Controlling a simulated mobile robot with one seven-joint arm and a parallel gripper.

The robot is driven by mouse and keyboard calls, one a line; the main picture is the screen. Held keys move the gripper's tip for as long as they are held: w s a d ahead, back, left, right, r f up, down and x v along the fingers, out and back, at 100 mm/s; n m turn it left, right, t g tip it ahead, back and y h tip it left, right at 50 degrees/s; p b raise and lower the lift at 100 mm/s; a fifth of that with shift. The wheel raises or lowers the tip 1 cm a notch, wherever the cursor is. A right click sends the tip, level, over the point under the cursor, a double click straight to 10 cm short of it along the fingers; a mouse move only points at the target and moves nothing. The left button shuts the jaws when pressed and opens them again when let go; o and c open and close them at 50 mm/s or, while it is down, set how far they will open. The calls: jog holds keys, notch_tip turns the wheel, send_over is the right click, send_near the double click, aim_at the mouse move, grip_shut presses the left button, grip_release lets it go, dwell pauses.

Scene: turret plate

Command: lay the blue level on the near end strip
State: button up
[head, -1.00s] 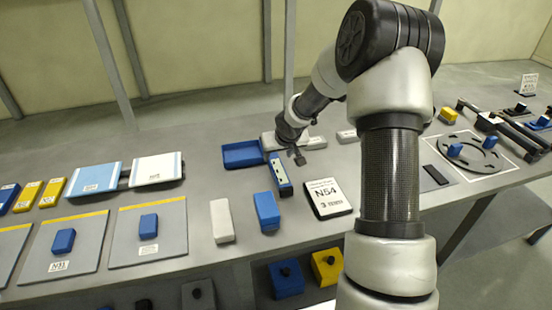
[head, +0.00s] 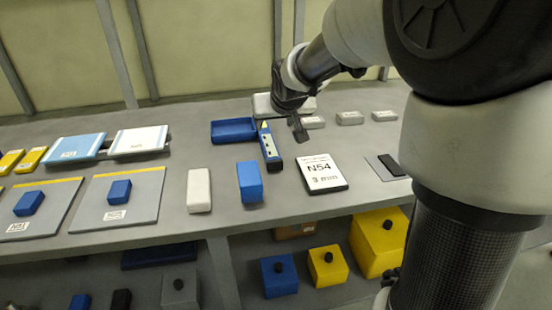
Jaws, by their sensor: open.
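A blue level (head: 271,150) with a pale top end and small markings on its side lies on the grey bench, beside the blue tray. My gripper (head: 298,131) is open and empty, just right of the level's far end and apart from it, as far as I can tell. My arm comes in from the right, and its large links cover the right side of the head view. A dark strip (head: 389,165) lies on a grey pad at the bench's right. I cannot tell whether it is the near end strip. The round turret plate is not in view now.
A blue tray (head: 234,131) stands left of the level. A white block (head: 199,190), a blue block (head: 249,183) and an N54 card (head: 321,173) lie nearer the front edge. Several small grey blocks (head: 350,118) stand behind. Yellow boxes (head: 327,267) sit on the lower shelf.

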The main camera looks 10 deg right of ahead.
jog(key=b, duration=0.3)
send_near(266, 136)
jog(key=x, duration=0.3)
jog(key=shift+s+f, duration=0.1)
jog(key=shift+f, duration=0.25)
jog(key=shift+w+r+b+x, duration=0.15)
jog(key=shift+b+x, duration=0.2)
jog(key=shift+x, duration=1.15)
jog(key=shift+w+r+b+x, duration=0.1)
jog(key=shift+b+x, duration=0.25)
jog(key=shift+x, duration=1.15)
jog(key=shift+c, duration=0.2)
jog(key=shift+r, duration=0.1)
grip_shut()
